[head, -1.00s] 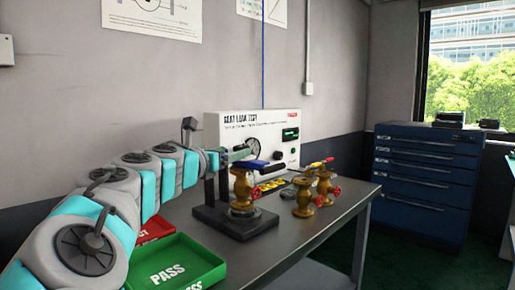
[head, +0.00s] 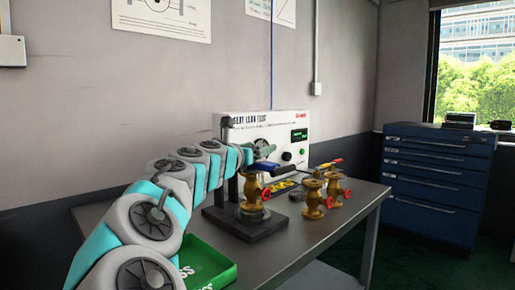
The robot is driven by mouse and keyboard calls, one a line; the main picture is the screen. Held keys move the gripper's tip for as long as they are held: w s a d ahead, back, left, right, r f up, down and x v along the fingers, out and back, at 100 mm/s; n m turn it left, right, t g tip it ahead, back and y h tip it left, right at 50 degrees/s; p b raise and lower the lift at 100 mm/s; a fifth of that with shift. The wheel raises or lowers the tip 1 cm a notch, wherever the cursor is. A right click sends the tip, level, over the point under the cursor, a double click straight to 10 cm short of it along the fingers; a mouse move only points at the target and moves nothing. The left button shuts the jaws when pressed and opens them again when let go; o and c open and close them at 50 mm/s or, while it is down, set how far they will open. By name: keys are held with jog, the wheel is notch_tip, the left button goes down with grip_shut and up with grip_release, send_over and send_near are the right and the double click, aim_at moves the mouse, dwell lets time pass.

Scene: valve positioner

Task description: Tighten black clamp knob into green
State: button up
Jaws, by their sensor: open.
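My gripper (head: 266,151) is open beside the front panel of the seat leak test unit (head: 236,151), above the clamp stand. The stand has a black base (head: 246,227) and a dark post (head: 229,188). A brass valve (head: 252,196) stands upright on the base. A blue piece (head: 257,166) and a dark bar (head: 289,168) lie just above this valve. I cannot make out the black clamp knob; my gripper and arm cover part of that area. The unit's green display (head: 299,136) is lit, its text too small to read. No green zone is readable.
Brass valves with red handwheels (head: 312,197) stand to the right of the stand. A green tray (head: 207,262) lies at the table's front left. The front right of the table (head: 310,232) is bare. A blue drawer cabinet (head: 436,180) stands beyond the table.

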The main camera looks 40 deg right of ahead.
grip_shut()
dwell(0.8)
